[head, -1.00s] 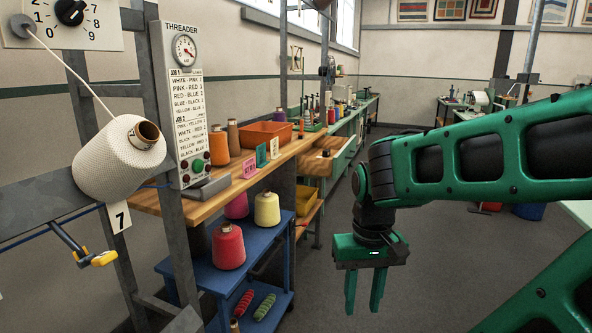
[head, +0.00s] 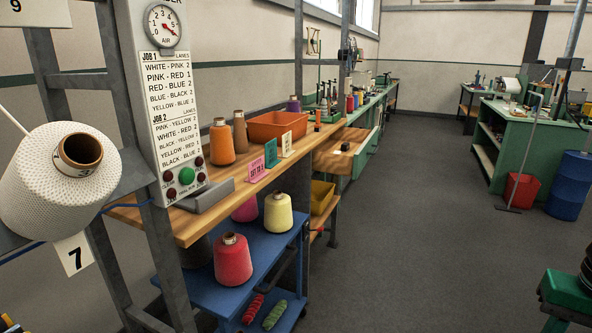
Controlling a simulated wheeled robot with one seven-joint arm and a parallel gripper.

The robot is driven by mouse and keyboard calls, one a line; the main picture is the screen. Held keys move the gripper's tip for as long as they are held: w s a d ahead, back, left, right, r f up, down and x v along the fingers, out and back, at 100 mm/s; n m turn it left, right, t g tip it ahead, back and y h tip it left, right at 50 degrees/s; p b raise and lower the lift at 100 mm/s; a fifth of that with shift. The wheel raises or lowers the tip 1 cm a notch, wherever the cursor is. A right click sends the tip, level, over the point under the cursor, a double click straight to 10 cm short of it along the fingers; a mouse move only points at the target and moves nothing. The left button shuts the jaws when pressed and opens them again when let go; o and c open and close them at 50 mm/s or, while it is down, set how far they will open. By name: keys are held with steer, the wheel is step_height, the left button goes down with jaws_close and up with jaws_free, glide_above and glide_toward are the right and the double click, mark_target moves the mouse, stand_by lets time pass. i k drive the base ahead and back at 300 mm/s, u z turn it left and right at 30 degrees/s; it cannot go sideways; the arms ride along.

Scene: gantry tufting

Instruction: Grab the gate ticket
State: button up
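Three small standing cards are on the wooden bench (head: 190,228) in the head view: a pink card (head: 257,171) with dark lettering, a teal card (head: 271,153) and a whitish card (head: 286,144). I cannot tell from their print which one is the gate ticket. Part of my gripper (head: 566,292), a green block under a black joint, shows at the lower right edge. It is far to the right of the cards and touches nothing visible. Its fingers are out of frame, so its opening is hidden.
An orange bin (head: 277,127) and cones are behind the cards. A blue cart (head: 270,250) holds cones below. The floor at centre right is clear; a blue barrel (head: 569,185) stands far right.

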mark_target(257, 168)
steer(key=z, duration=0.15)
steer(key=i, duration=1)
steer(key=u, duration=0.1)
